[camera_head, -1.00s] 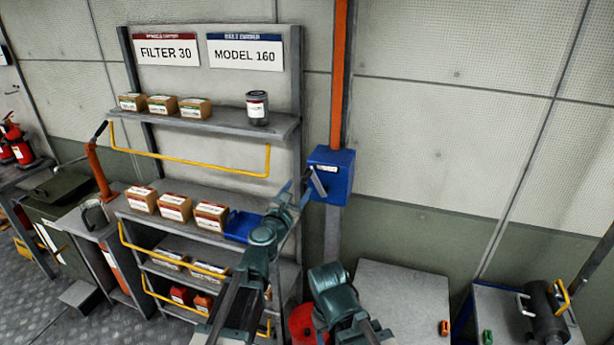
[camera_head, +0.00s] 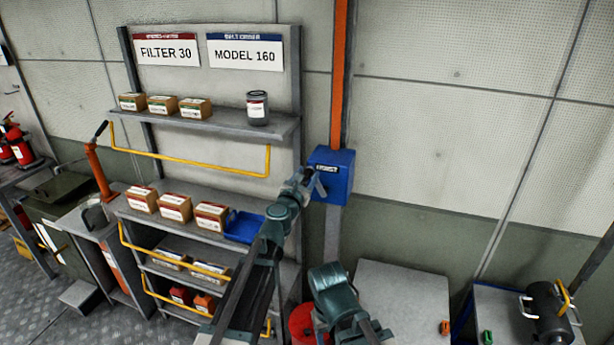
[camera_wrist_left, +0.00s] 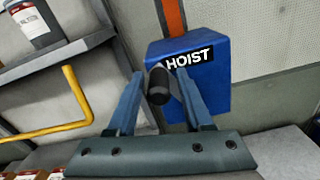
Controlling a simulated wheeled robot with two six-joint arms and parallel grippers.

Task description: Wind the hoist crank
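The blue hoist box (camera_head: 332,176) is mounted on the wall column in the head view. It fills the upper middle of the left wrist view (camera_wrist_left: 218,80) with its HOIST label. A short grey crank arm (camera_head: 319,186) shows on its front. The crank's dark round handle (camera_wrist_left: 158,86) points toward my left wrist camera. My left gripper (camera_head: 306,178) is at the crank, and in the wrist view its two fingers stand either side of the handle, apart, with small gaps visible. Contact is not clear. My right gripper is not seen.
A shelf rack (camera_head: 205,124) with boxes, a can (camera_head: 257,108), yellow rails and a blue tray (camera_head: 244,227) stands left of the hoist. An orange strip (camera_head: 340,75) runs up from the box. Bare wall lies right; a grey cabinet top (camera_head: 403,290) is below.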

